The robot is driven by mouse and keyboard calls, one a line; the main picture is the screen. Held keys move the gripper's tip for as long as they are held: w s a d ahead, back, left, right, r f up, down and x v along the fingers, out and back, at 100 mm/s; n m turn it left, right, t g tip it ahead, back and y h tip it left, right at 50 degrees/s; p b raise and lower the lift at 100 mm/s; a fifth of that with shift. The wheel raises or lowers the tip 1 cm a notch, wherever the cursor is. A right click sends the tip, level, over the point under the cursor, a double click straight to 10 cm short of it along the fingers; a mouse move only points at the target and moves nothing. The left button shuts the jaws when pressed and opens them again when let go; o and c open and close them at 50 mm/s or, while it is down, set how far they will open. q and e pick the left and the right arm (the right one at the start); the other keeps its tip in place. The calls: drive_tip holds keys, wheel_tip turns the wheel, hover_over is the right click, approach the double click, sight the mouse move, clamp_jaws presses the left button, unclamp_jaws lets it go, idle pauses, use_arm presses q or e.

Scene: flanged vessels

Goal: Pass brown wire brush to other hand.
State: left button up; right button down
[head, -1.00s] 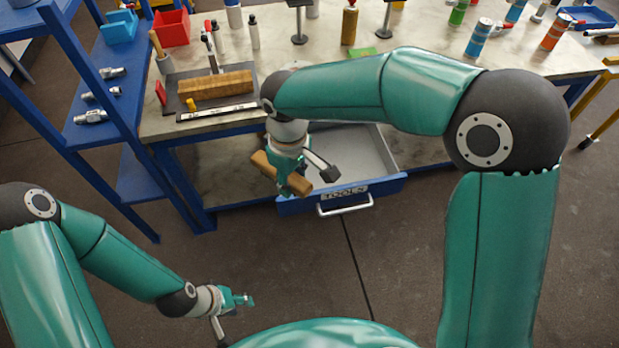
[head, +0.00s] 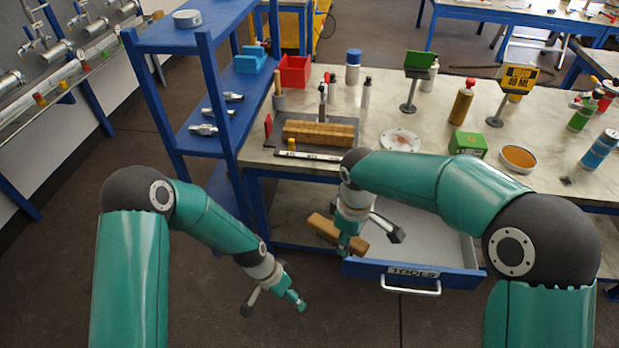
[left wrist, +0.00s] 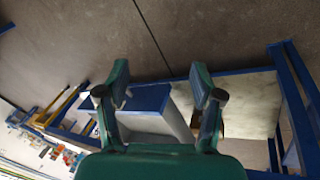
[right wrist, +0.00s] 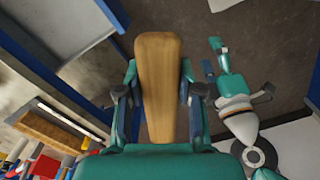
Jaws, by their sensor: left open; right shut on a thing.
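The brown wire brush (head: 323,227) is held across my right gripper (head: 343,247), in front of the workbench over the side of the open drawer. In the right wrist view the brush (right wrist: 158,80) stands lengthwise between the closed fingers (right wrist: 160,100); its bristles cannot be made out. My left gripper (head: 297,302) is open and empty, below and a little left of the brush in the head view, apart from it. The right wrist view also shows the left gripper off to the right. In the left wrist view the open fingers (left wrist: 160,85) have nothing between them.
The open blue drawer (head: 413,270) juts from the workbench (head: 400,110) beside the right gripper. A tray with a brown block (head: 318,133) lies on the bench. A blue shelf rack (head: 200,100) stands left. The floor around the left gripper is clear.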

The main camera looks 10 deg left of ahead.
use_arm(q)
drive_tip(key=w+r+m, duration=0.5)
drive_tip(key=w, duration=0.2)
drive_tip(key=m+g, duration=0.2)
drive_tip(key=m, duration=1.2)
approach(322, 220)
drive_tip(key=x, duration=1)
